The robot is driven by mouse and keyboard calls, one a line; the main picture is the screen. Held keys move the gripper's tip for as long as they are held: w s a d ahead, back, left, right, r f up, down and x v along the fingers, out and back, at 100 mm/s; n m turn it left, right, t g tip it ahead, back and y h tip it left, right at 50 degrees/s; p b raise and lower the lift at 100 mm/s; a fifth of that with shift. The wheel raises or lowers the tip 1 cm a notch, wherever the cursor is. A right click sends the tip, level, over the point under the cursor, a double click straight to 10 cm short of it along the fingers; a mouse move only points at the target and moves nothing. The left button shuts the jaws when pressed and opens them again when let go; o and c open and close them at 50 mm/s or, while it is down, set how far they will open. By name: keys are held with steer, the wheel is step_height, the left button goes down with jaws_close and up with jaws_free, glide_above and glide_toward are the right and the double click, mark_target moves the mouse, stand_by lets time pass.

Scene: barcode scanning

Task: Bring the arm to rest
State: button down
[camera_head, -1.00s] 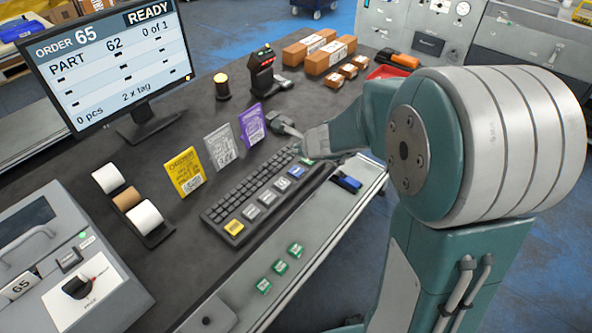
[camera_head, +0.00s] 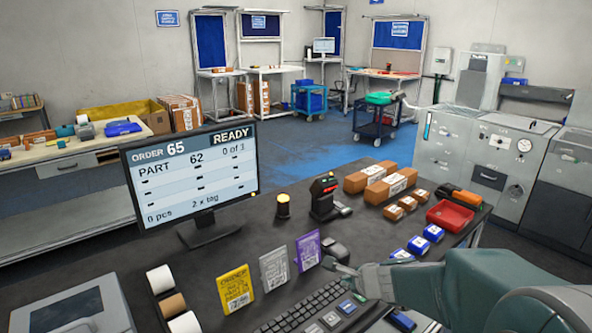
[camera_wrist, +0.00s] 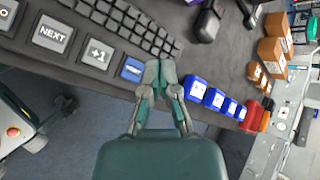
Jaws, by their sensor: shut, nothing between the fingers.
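My gripper (camera_head: 337,268) reaches over the right end of the keyboard in the head view, with my arm coming in from the lower right. In the wrist view my gripper (camera_wrist: 160,72) has its fingertips together, with nothing between them. It appears above the keyboard's edge, close to a blue key (camera_wrist: 132,69). The keyboard (camera_head: 312,308) lies on the dark bench (camera_head: 215,262). The gripper's height above the keys is hard to tell.
A monitor (camera_head: 195,175) reads ORDER 65, READY. A scanner (camera_head: 324,198), an amber lamp (camera_head: 283,206), upright tag cards (camera_head: 236,289), cardboard boxes (camera_head: 390,186), blue boxes (camera_head: 419,245) and a red tray (camera_head: 450,216) stand on the bench. Open floor lies beyond it.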

steer(key=s+a+r+n+g, duration=0.1)
steer(key=s+a+r+n, duration=0.1)
steer(key=s+r+n, duration=0.35)
steer(key=s+a+r+n+g, duration=0.1)
steer(key=s+a+r+n, duration=0.1)
steer(key=s+n, duration=0.55)
steer(key=s+d+r+n+g+h, duration=0.1)
steer(key=s+d+n+h, duration=0.2)
steer(key=s, duration=0.9)
steer(key=d+n, duration=0.2)
steer(key=n, duration=0.2)
steer(key=shift+s+d+r+n+h, duration=0.15)
steer(key=shift+s+n+h, duration=0.15)
steer(key=shift+n, duration=0.1)
steer(key=shift+w, duration=0.1)
